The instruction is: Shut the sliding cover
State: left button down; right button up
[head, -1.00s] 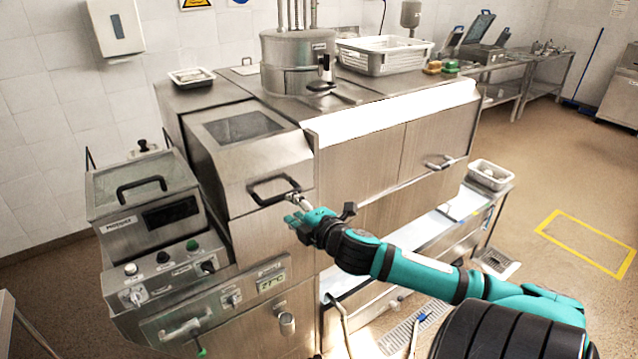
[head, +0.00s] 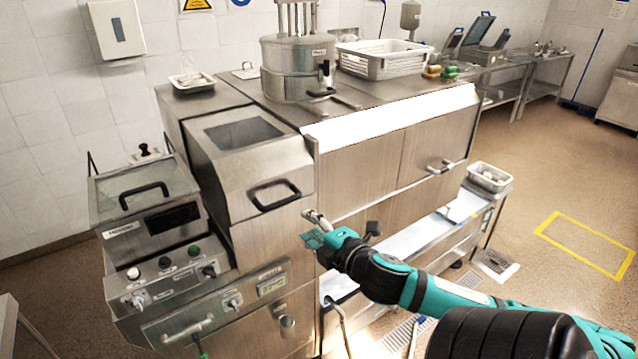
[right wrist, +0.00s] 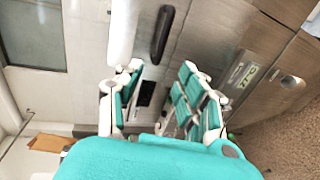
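The sliding cover (head: 225,165) is a sloped stainless-steel hood with a dark window and a black bar handle (head: 275,195) on its front. Its lower edge meets the steel front panel below. My right gripper (head: 312,228) is just below and to the right of the handle, apart from it. In the right wrist view the gripper (right wrist: 160,97) has its teal fingers spread with nothing between them. The black handle (right wrist: 162,35) lies beyond the fingertips there. My left gripper is in neither view.
A lidded unit (head: 145,200) with knobs stands to the left of the cover. A perforated white basket (head: 380,60) and a steel pot (head: 297,68) stand on top of the machine.

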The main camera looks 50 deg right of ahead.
jog(key=shift+v, duration=1.25)
jog(key=s+d+f+m+g+h+b, duration=0.1)
jog(key=d+f+m+g+b, duration=0.15)
jog(key=f, duration=0.85)
jog(key=s+d+f+m+g+b, duration=0.15)
jog(key=d+f, duration=0.25)
jog(key=f, duration=0.7)
jog(key=s+a+f+m+g+b, duration=0.15)
jog(key=s+f, duration=0.25)
jog(key=f, duration=0.8)
jog(key=s+f+m+g+b, duration=0.2)
jog(key=s+f+m, duration=0.15)
jog(key=f, duration=0.85)
jog(key=s+a+f+m+g+y+b, duration=0.1)
jog(key=s+a+f, duration=0.3)
jog(key=f, duration=0.3)
jog(key=s+a+f+g+y+b, duration=0.1)
jog(key=s+a+f+b, duration=0.2)
jog(key=f, duration=0.4)
jog(key=s+a+f+m+g+y, duration=0.1)
jog(key=s+a+f+g, duration=0.1)
jog(key=s+a+f, duration=0.3)
jog(key=s+a+f+m+g+y+b, duration=0.1)
jog(key=s+a+f+g+b, duration=0.1)
jog(key=s+a+f, duration=0.9)
jog(key=shift+s+a+f+m+g+y+b, duration=0.3)
jog(key=shift+s+f+m+g+b, duration=0.1)
jog(key=shift+s+f+b, duration=0.15)
